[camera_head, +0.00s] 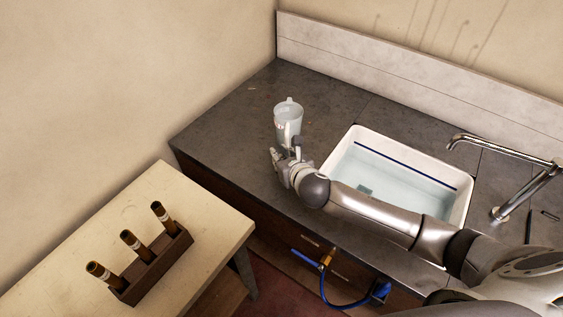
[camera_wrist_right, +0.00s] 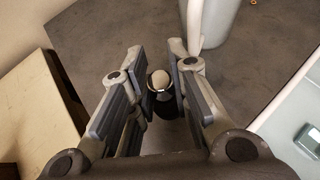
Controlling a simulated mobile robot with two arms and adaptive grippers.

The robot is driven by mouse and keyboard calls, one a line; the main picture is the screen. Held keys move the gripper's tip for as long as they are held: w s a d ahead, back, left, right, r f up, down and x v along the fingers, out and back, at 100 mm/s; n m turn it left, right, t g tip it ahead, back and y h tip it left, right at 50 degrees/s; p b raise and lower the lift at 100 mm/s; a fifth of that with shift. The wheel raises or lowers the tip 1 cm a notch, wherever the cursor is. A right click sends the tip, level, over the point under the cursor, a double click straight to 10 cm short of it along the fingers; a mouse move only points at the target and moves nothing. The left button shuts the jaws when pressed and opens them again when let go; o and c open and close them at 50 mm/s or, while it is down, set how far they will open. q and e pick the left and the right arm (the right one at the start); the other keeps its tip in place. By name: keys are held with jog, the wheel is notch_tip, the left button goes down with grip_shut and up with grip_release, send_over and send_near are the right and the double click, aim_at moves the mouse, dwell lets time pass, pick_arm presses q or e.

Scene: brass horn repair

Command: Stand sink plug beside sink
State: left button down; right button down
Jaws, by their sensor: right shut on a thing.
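The sink plug (camera_wrist_right: 161,88), dark with a pale round top, sits between the fingertips of my right gripper (camera_wrist_right: 163,78) in the right wrist view. The right gripper (camera_head: 283,156) is shut on it, over the counter just left of the sink. In the head view the hand hides most of the plug. I cannot tell whether its base touches the counter. The white sink (camera_head: 463,208) holds clear water, and a small dark square (camera_head: 365,190) shows at its bottom. My left gripper is not in view.
A clear measuring jug (camera_head: 288,118) stands on the dark counter (camera_head: 235,120) close behind the gripper. A chrome tap (camera_head: 510,150) is right of the sink. A dark rack (camera_head: 160,268) with three brown tubes stands on the pale table. The counter's left part is free.

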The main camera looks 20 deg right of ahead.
notch_tip(320, 180, down, 3)
jog(key=shift+r, duration=0.2)
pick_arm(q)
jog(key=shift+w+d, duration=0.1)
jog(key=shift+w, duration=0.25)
pick_arm(e)
jog(key=shift+f, duration=0.15)
jog(key=shift+s+f, duration=0.1)
jog(key=c, duration=1.4)
grip_release()
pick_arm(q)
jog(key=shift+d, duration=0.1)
pick_arm(e)
jog(key=shift+o, duration=0.2)
